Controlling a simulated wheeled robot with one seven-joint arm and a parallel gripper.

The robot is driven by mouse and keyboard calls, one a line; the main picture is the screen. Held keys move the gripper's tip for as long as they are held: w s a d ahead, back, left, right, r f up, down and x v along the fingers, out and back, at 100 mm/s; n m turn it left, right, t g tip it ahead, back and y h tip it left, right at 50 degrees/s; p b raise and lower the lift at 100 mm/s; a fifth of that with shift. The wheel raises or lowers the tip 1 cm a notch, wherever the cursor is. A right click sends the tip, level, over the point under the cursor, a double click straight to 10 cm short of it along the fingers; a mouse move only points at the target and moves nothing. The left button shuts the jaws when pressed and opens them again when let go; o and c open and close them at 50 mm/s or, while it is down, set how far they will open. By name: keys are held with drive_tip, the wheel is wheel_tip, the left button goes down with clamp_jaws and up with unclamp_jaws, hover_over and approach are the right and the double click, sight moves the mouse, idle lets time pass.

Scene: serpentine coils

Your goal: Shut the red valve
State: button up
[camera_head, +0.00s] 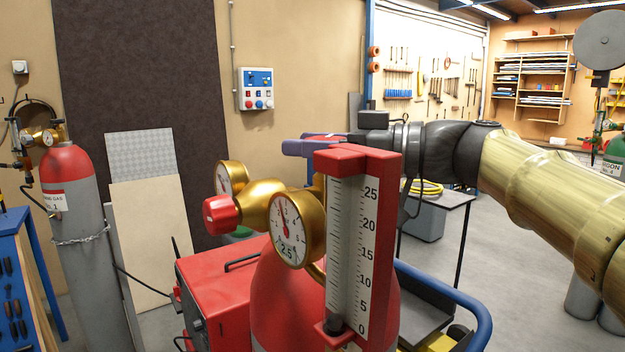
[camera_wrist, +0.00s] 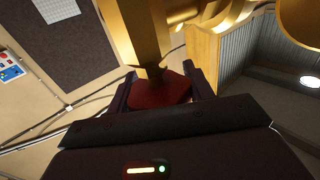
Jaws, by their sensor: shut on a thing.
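The red valve (camera_wrist: 163,95) is below a brass stem in the wrist view, between the two dark purple fingers of my gripper (camera_wrist: 160,88). The fingers press on its two sides. In the head view my gripper (camera_head: 303,142) reaches in from the right, behind the top of the flow meter (camera_head: 356,240). Only a sliver of red shows between its fingers there, and the flow meter hides most of the grip. How far the valve is turned cannot be told.
Brass gauges (camera_head: 293,229) and a red regulator knob (camera_head: 221,214) sit left of the flow meter, close to my gripper. A red machine (camera_head: 215,290) and a blue tubular handle (camera_head: 450,290) flank the cylinder. Another chained cylinder (camera_head: 80,250) stands at left.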

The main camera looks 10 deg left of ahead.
drive_tip(key=m+t+b, duration=0.1)
drive_tip(key=b, duration=0.2)
drive_tip(key=shift+f+t+b, duration=0.3)
drive_tip(key=shift+f+b, duration=0.05)
drive_tip(key=shift+b, duration=0.05)
drive_tip(key=shift+w+t+b, duration=0.1)
drive_tip(key=shift+t+b, duration=0.2)
drive_tip(key=shift+b, duration=0.25)
drive_tip(key=shift+r+m+t+h+b, duration=0.1)
drive_tip(key=shift+m+t+h+b, duration=0.2)
drive_tip(key=shift+m+t+b, duration=0.5)
drive_tip(key=shift+w+t+b, duration=0.1)
drive_tip(key=shift+t+b, duration=0.2)
drive_tip(key=shift+b, duration=0.65)
drive_tip(key=shift+m+t+b, duration=0.3)
drive_tip(key=shift+b, duration=0.1)
drive_tip(key=shift+w+r+m+t+h+b, duration=0.1)
drive_tip(key=shift+r+m+t+h+b, duration=0.1)
drive_tip(key=shift+m+t+h+b, duration=1)
drive_tip(key=shift+w+d+r+m+t+h, duration=0.15)
drive_tip(key=shift+m+t+h, duration=0.25)
drive_tip(key=shift+t, duration=0.4)
drive_tip(key=shift+w+d+f+m+t+h, duration=0.1)
drive_tip(key=shift+m+t+h, duration=0.2)
drive_tip(key=shift+m+t, duration=0.35)
